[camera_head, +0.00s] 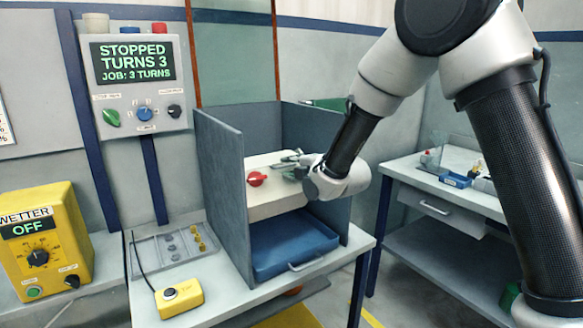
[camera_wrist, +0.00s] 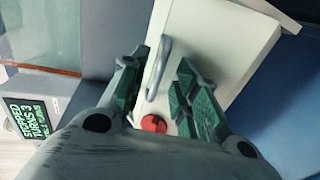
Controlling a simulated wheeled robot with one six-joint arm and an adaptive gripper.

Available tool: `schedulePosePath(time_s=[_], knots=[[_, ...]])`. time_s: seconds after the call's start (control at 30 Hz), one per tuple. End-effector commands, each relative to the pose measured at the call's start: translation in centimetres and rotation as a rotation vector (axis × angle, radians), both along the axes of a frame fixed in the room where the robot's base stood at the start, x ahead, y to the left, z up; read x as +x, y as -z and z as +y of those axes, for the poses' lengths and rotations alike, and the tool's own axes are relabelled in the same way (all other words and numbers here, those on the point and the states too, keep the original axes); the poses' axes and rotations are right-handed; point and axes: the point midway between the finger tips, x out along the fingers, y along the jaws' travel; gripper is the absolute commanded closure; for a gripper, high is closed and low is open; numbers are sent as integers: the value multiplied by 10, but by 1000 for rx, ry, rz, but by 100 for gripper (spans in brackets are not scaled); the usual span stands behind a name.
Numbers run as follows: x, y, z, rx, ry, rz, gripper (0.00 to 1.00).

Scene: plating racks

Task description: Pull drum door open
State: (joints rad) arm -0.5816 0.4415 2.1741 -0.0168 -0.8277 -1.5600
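The white drum (camera_head: 272,205) sits inside a grey open-fronted housing, above a blue tray. Its pale door face (camera_wrist: 205,45) fills the middle of the wrist view and looks shut, though its edges are partly hidden. A grey bar handle (camera_wrist: 153,85) stands on that face, with a red knob (camera_wrist: 154,123) near its lower end. The red knob also shows in the head view (camera_head: 257,179). My gripper (camera_head: 289,162) is at the top of the drum. In the wrist view its green-padded fingers (camera_wrist: 162,64) are apart, one on each side of the handle; contact is not visible.
The grey housing walls (camera_head: 222,185) stand close on both sides of my gripper. The blue tray (camera_head: 290,245) lies below the drum. A control panel (camera_head: 137,80) reads STOPPED, TURNS 3. A yellow pendant (camera_head: 180,298) and a yellow wetter box (camera_head: 42,240) stand left.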

Motion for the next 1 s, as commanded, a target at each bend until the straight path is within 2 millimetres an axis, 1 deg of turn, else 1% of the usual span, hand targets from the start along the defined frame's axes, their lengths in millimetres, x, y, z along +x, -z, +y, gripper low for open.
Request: schedulePosePath(time_s=[0.13, 0.33, 0.37, 0.5, 0.53, 0.87, 1.0], knots=[[6, 2, 4, 0, 0, 0, 70], [7, 2, 4, 1, 0, 1, 70], [6, 2, 4, 1, 0, 1, 72], [6, 2, 4, 1, 0, 1, 97], [6, 2, 4, 1, 0, 1, 100], [7, 1, 4, -3, 0, 6, 100], [8, -4, 5, -17, 0, 27, 100]])
